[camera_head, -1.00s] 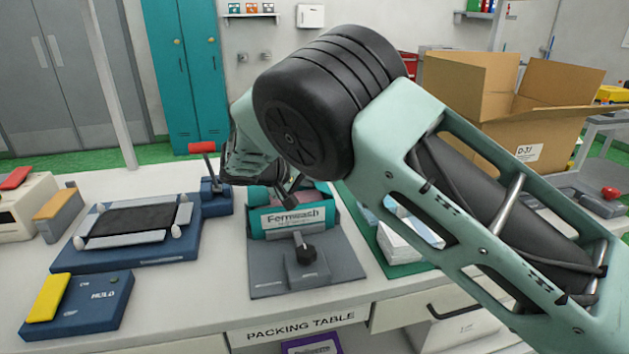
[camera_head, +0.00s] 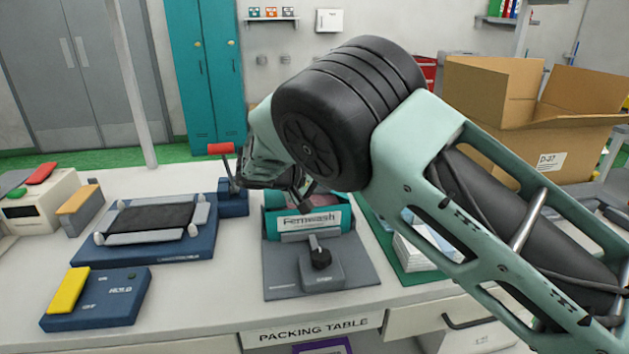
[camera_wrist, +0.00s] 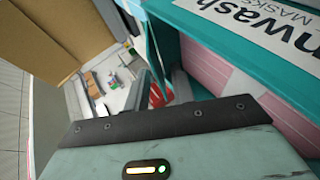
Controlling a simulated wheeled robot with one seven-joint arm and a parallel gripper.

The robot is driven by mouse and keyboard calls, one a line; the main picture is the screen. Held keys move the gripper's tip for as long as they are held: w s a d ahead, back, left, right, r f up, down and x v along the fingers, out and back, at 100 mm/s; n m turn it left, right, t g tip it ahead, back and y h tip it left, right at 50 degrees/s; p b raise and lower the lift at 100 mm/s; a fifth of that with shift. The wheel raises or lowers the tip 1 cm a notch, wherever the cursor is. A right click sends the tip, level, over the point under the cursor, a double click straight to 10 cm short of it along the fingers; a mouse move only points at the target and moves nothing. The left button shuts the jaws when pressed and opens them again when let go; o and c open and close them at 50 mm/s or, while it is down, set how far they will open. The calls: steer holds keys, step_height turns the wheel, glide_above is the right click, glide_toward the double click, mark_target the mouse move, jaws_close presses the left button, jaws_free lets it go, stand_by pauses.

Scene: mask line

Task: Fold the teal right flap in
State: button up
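The teal Fernwash box (camera_head: 303,222) sits in the grey fixture on the packing table, behind a black knob. In the wrist view the box (camera_wrist: 197,50) is close on the right, with its printed label above and pink masks (camera_wrist: 247,98) inside. My gripper (camera_head: 298,190) is low over the back of the box in the head view, mostly hidden by my own arm. In the wrist view its pale body and dark edge fill the bottom.
A blue fixture with a dark pad (camera_head: 150,218) and a blue control box with a yellow key (camera_head: 95,298) stand left. A red-handled lever (camera_head: 221,148) stands behind-left of the box. A stack of white sheets (camera_head: 418,250) lies right, and a cardboard carton (camera_head: 500,100) stands back right.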

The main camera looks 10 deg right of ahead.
steer(key=v, duration=1.7)
steer(key=shift+b, duration=0.35)
steer(key=shift+a, duration=0.15)
